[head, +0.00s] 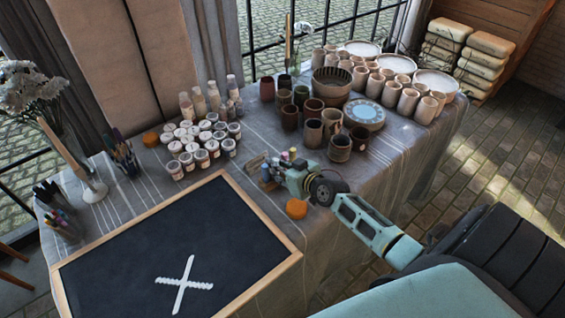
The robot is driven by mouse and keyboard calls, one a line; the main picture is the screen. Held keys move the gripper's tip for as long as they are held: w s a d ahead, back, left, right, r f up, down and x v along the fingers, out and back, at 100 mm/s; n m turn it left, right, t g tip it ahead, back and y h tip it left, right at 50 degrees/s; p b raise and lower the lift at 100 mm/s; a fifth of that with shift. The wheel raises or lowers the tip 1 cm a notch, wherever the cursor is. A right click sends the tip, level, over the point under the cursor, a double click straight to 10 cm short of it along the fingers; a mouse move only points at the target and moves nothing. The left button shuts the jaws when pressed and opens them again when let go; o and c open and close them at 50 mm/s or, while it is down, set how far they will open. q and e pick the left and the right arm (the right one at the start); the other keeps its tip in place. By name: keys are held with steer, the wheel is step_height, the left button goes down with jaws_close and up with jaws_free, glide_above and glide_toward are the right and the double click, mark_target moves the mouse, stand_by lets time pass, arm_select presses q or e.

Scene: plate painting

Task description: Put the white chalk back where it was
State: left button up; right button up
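The chalkboard (130,250) with a wooden frame lies on the table's near side, with a white cross (184,285) drawn on it. My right gripper (277,172) reaches in from the right, low over the table beyond the board's far right corner. It is at a small wooden holder (256,161) with several coloured sticks, likely chalks (284,157), showing beside and behind the fingers. The fingers overlap the holder, and I cannot tell whether they are open or shut. I cannot pick out the white chalk for certain. My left gripper is out of view.
An orange round sponge (297,208) lies just in front of my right gripper. Several paint jars (202,158) stand to the left. Clay cups (340,147) and a blue plate (364,113) stand behind to the right. Pen holders (124,160) are at the left.

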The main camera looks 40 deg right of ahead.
steer(key=shift+s+r, duration=0.1)
steer(key=shift+r, duration=0.1)
steer(key=v, duration=1.1)
steer(key=shift+s+r+p, duration=0.15)
steer(key=shift+s+p, duration=0.15)
steer(key=shift+s, duration=0.05)
